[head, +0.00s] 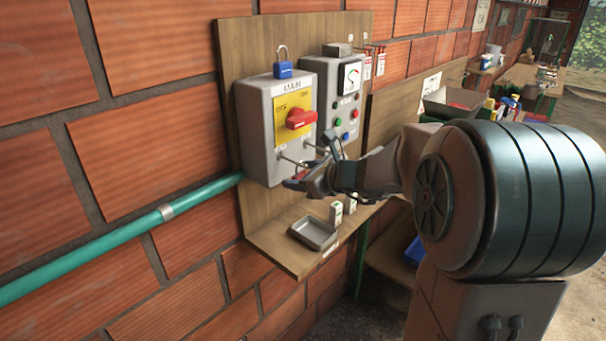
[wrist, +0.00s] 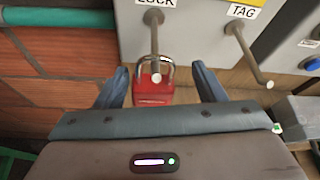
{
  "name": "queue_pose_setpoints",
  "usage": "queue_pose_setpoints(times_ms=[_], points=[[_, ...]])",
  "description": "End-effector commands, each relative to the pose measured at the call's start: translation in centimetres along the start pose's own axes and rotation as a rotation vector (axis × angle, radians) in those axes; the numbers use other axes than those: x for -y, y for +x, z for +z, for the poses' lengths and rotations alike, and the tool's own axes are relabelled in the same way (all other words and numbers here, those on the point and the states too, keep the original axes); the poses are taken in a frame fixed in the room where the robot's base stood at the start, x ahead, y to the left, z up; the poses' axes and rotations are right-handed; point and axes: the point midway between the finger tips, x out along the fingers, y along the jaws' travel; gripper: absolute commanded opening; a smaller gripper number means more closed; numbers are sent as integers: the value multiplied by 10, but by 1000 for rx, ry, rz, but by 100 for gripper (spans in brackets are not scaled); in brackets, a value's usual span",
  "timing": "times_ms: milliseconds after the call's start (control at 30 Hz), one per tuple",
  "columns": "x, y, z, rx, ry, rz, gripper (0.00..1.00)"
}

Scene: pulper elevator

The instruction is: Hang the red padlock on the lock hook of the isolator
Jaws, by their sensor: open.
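The isolator (head: 255,120) is a grey box marked MAIN, with a red rotary handle (head: 301,119) on a yellow plate. Its lock hook (wrist: 153,40), under the LOCK label, is a metal rod pointing towards me in the wrist view. The red padlock (wrist: 152,94) is at this hook; its shackle appears to be around the rod, with the rod's tip in front of the body. My gripper (wrist: 160,70) is open, with one finger on each side of the padlock and gaps visible. In the head view my gripper (head: 312,180) is just below the isolator and mostly hides the padlock.
A tag hook (wrist: 246,50) sticks out to the right of the lock hook. A blue padlock (head: 283,70) stands on the isolator. A grey panel with a gauge (head: 352,78) is to its right. Below, a shelf carries a metal tray (head: 314,233) and small white boxes (head: 336,212).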

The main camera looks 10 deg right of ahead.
Motion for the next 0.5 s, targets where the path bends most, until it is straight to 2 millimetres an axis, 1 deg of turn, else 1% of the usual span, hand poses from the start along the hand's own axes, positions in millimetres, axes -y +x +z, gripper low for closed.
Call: queue_pose_setpoints(times_ms=[167,267,500], points=[[1,-19,0,1,-3,-4,63],[1,-39,0,2,-3,-6,63],[0,-91,0,1,-2,-5,63]])
